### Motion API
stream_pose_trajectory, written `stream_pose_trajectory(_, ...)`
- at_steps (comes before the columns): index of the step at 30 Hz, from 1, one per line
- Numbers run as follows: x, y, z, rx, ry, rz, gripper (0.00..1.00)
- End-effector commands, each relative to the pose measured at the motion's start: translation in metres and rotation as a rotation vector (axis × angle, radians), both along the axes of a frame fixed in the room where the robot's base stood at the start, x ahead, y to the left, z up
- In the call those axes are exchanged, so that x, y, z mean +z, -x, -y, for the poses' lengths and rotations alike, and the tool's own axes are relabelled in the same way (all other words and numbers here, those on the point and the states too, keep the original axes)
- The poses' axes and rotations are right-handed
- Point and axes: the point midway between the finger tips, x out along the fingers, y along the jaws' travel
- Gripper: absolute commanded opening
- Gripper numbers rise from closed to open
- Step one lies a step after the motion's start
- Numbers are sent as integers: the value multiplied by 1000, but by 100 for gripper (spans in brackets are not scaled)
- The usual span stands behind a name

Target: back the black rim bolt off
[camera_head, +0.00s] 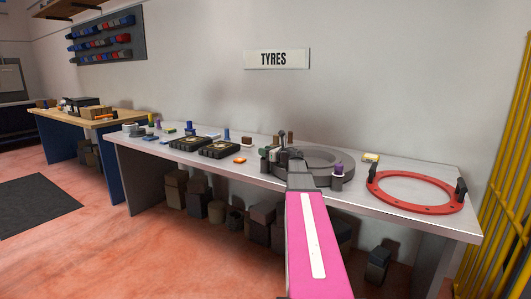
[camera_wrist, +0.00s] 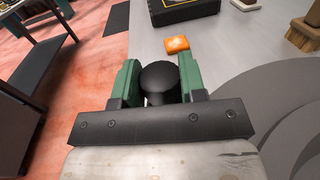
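The black rim bolt (camera_wrist: 160,78) shows in the wrist view as a round dark head between the green fingers of my gripper (camera_wrist: 158,82). Both fingers lie close against its sides and appear shut on it. Its lower part is hidden, so I cannot tell how far it is in its thread. In the head view my gripper (camera_head: 273,156) is at the left edge of the dark grey round rim (camera_head: 318,155) on the bench. The rim also shows in the wrist view (camera_wrist: 255,90). A purple-topped bolt (camera_head: 338,170) stands at the rim's front right.
A red ring (camera_head: 417,208) with two black upright handles lies to the right on the bench (camera_head: 228,172). An orange block (camera_head: 239,160) and black cases (camera_head: 219,149) lie left of the rim. Brown pieces stand behind it. Yellow bars (camera_head: 502,190) rise at the far right.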

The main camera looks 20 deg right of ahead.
Motion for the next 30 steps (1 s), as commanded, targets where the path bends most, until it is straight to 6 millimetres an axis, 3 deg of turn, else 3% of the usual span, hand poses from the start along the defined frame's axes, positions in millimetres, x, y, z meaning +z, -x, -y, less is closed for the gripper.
stream_pose_trajectory(15,0,-2,2,258,0,0,15)
stream_pose_trajectory(26,0,0,1,282,0,0,15)
stream_pose_trajectory(27,0,0,1,281,0,0,42)
stream_pose_trajectory(29,0,0,0,281,0,0,61)
stream_pose_trajectory(30,0,0,1,281,0,0,64)
